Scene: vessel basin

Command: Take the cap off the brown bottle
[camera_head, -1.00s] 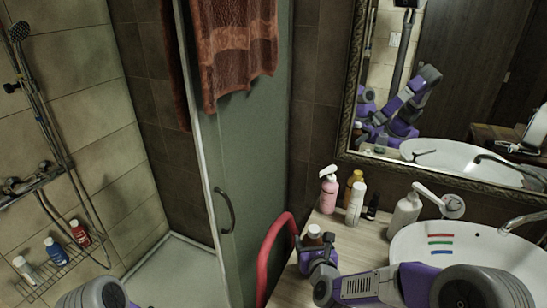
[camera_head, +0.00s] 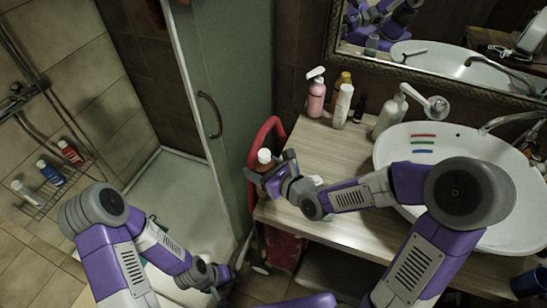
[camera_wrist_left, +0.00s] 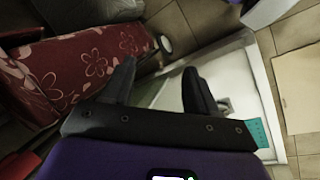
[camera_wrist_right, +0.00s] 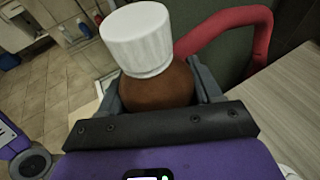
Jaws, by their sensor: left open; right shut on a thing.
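The brown bottle (camera_wrist_right: 158,88) has a ribbed white cap (camera_wrist_right: 137,38) still on its top. My right gripper (camera_head: 268,178) is shut around the bottle's body just below the cap; in the right wrist view a finger shows on each side of it. In the head view the cap (camera_head: 264,156) shows above the fingers, by the counter's left edge. The bottle's lower part is hidden. My left gripper (camera_wrist_left: 160,75) is open and empty, low over the floor, well below and apart from the bottle; in the head view its fingers (camera_head: 230,273) are small.
A red handle (camera_head: 262,135) curves up behind the bottle, and a red flowered bag (camera_wrist_left: 70,70) is near my left gripper. Pink (camera_head: 316,98) and white (camera_head: 342,106) bottles stand at the counter's back, left of the basin (camera_head: 480,205). The wooden counter (camera_head: 325,150) is clear in the middle.

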